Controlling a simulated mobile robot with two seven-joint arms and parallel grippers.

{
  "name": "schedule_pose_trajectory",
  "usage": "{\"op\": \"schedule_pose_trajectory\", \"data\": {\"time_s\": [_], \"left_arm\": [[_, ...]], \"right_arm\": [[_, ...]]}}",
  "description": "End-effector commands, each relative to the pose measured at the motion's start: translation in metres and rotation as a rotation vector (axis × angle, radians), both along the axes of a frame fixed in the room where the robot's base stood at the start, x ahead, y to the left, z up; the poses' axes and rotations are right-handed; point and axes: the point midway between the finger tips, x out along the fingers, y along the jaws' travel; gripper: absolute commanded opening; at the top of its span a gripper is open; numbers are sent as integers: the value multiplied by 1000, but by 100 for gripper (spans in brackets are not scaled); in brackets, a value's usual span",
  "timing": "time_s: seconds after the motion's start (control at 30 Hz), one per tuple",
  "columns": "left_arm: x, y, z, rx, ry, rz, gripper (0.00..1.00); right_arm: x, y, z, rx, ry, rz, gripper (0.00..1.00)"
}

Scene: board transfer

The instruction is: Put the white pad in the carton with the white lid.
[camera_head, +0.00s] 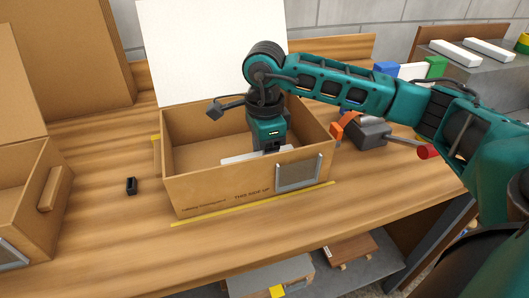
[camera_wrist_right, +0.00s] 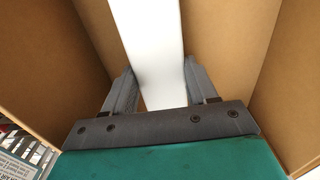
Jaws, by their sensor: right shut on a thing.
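The carton with the white lid (camera_head: 220,194) stands on the wooden bench, its white lid (camera_head: 195,50) raised open at the back. The white pad (camera_head: 235,158) is inside it, between the carton walls. My right gripper (camera_head: 270,150) reaches down into the carton. In the right wrist view the right gripper (camera_wrist_right: 160,90) is shut on the white pad (camera_wrist_right: 153,40), with one finger against each side. The cardboard walls show on both sides of the pad. I cannot tell whether the pad touches the carton floor. My left gripper does not show.
Another open carton (camera_head: 30,200) stands at the left edge. A small black object (camera_head: 131,186) lies between the cartons. A grey tool with a red-ended handle (camera_head: 370,133) lies to the right. Several white, blue and green blocks are at the back right. Yellow strips (camera_head: 250,205) edge the carton's place.

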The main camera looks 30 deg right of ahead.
Motion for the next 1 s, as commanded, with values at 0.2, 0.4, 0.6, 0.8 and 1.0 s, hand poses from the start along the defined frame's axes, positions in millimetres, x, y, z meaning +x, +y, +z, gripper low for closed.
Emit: {"op": "schedule_pose_trajectory", "data": {"time_s": [0.2, 0.4, 0.6, 0.8, 1.0], "left_arm": [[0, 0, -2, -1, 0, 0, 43], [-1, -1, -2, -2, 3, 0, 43], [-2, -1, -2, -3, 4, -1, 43], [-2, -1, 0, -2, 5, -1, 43], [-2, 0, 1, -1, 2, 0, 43]], "right_arm": [[0, 0, -2, 1, 0, 0, 28], [0, 0, -2, 1, 0, 0, 71], [0, 0, -2, 1, 0, 0, 83], [0, 0, 0, 1, -1, 0, 83], [1, 1, 24, 2, -6, 0, 83]]}}
